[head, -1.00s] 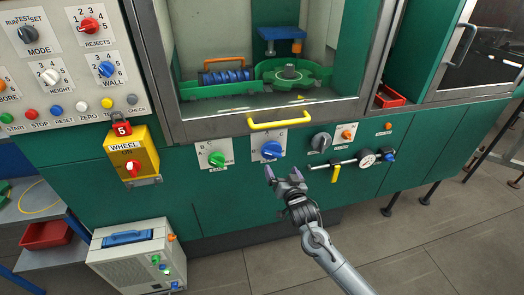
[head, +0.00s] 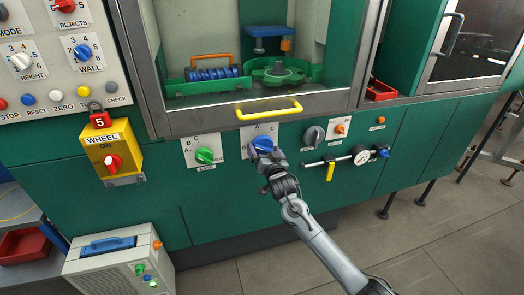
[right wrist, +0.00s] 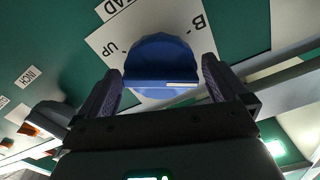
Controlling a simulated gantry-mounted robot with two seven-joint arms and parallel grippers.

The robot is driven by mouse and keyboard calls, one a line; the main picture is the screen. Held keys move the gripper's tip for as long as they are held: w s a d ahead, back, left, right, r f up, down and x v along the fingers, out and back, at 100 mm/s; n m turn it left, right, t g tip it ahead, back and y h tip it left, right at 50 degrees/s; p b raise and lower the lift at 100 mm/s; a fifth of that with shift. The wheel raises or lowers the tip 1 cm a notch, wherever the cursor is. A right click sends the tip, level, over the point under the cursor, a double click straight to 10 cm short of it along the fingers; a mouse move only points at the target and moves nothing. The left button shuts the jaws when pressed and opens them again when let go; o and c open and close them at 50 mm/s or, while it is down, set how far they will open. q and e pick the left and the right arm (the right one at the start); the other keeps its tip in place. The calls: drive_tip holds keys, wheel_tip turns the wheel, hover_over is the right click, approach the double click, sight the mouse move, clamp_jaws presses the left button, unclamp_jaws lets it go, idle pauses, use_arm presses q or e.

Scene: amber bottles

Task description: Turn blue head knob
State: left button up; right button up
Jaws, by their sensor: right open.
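The blue head knob (head: 262,143) sits on a white lettered plate on the green machine front, below the yellow handle. My right gripper (head: 266,155) is at the knob and covers its lower part in the head view. In the right wrist view, the blue knob (right wrist: 162,62) lies between the two open fingers (right wrist: 161,88), one on each side. The plate behind it shows "B", "UP" and part of "HEAD". I cannot tell whether either finger touches the knob. My left gripper is not in view.
The yellow handle (head: 268,109) projects just above. A gauge (head: 361,155) on a pipe with a yellow lever (head: 330,171) is at the right. A yellow wheel switch box (head: 113,151) is farther left.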

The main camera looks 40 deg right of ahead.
drive_tip(key=shift+b+x, duration=0.35)
drive_tip(key=shift+x, duration=1.05)
drive_tip(key=shift+c, duration=0.2)
drive_tip(key=c, duration=0.7)
drive_tip(key=shift+r+n+p, duration=0.1)
drive_tip(key=shift+n+p, duration=0.5)
drive_tip(key=shift+p, duration=0.3)
drive_tip(key=shift+n+p, duration=1.1)
drive_tip(key=shift+p, duration=0.15)
drive_tip(key=n+p, duration=0.2)
drive_tip(key=n, duration=0.1)
drive_tip(key=shift+s+d+p, duration=0.1)
drive_tip(key=shift+p, duration=0.2)
drive_tip(key=shift+n+p, duration=0.7)
drive_tip(key=shift+n, duration=0.7)
